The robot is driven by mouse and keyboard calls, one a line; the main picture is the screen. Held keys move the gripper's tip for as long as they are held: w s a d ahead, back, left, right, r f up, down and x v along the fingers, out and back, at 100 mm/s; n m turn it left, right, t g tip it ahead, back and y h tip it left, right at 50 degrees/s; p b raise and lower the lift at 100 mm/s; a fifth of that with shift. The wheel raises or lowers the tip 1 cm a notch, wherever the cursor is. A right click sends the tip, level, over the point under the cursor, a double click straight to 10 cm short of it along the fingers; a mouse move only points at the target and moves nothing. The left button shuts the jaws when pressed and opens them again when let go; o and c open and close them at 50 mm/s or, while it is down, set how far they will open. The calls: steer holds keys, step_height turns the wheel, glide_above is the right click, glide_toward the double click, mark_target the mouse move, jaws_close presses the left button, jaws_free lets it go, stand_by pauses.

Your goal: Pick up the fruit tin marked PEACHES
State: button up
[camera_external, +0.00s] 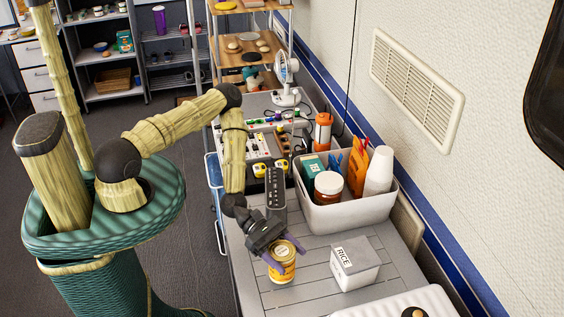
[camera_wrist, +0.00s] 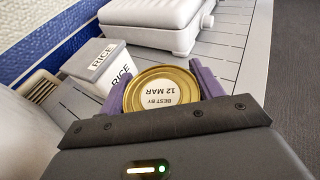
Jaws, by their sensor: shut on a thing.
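A yellow tin (camera_external: 282,264) with a gold lid stands upright on the grey slatted table (camera_external: 310,274). Its side label is too small to read in the external view. In the wrist view the tin's lid (camera_wrist: 163,88) faces my camera and carries a white sticker reading BEST BY 12 MAR. My gripper (camera_external: 283,251) reaches down over the tin, with its purple fingers on either side of it. In the wrist view my gripper (camera_wrist: 160,90) is shut on the tin, one finger at the left and one at the right. The tin's lower part is hidden there.
A white box marked RICE (camera_external: 354,263) stands close to the right of the tin. A grey bin (camera_external: 345,213) with a jar, cups and boxes stands behind it. A white ridged case (camera_wrist: 150,27) lies near the table's end. A dark power strip (camera_external: 276,190) lies behind my gripper.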

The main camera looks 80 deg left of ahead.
step_height(320, 180, up, 8)
steer(key=shift+f+b, duration=0.2)
steer(key=shift+b, duration=0.25)
